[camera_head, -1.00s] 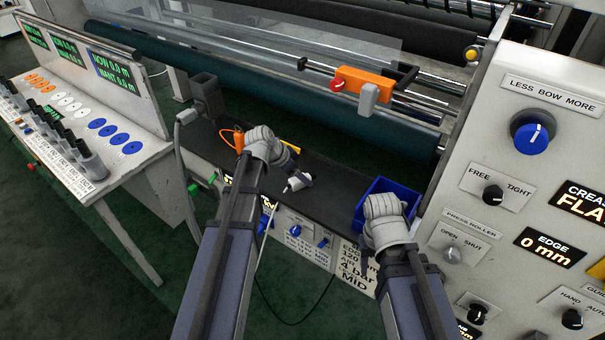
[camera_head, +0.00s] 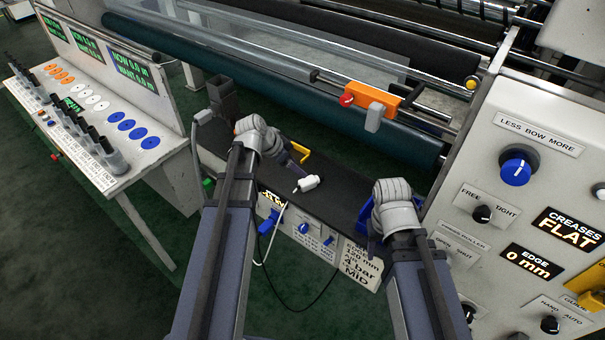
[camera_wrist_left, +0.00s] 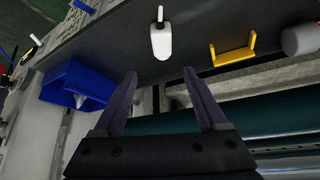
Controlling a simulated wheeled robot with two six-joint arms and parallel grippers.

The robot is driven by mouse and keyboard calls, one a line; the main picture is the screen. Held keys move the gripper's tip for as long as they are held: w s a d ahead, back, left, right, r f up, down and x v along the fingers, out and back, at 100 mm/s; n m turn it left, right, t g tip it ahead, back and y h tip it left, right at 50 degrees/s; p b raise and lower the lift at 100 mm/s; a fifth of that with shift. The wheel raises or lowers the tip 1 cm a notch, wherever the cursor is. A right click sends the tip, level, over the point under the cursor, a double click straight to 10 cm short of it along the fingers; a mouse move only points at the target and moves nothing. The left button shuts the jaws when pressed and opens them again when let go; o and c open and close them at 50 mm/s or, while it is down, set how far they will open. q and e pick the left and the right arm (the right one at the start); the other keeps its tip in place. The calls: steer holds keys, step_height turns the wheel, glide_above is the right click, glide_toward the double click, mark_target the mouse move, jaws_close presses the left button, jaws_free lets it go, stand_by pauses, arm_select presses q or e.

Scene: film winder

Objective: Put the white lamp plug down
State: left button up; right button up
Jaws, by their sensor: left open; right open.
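The white lamp plug (camera_head: 309,183) lies on its side on the dark shelf (camera_head: 335,187), its prong end to the left. In the left wrist view the plug (camera_wrist_left: 161,42) lies on the shelf beyond my fingertips, with clear space between. My left gripper (camera_wrist_left: 161,78) is open and empty. In the head view its wrist hides most of it, with one dark finger showing behind the plug.
A yellow bracket (camera_wrist_left: 235,52) stands on the shelf near the plug. The blue bin (camera_wrist_left: 58,92) holds something pale. The dark green roller (camera_head: 270,92) runs behind the shelf. The control panel (camera_head: 480,170) rises on the right. A white cable (camera_head: 274,235) hangs in front.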

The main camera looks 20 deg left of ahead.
arm_select(q)
steer(key=s+d+f+n+g+y, duration=0.3)
steer(key=s+d+n+g+y, duration=0.1)
steer(key=s+d, duration=1.3)
steer(key=shift+s+n+g+y, duration=0.3)
steer(key=shift+s+g+y, duration=0.2)
steer(key=shift+s+y, duration=0.55)
steer(key=shift+f+h, duration=0.1)
steer(key=shift+h, duration=0.15)
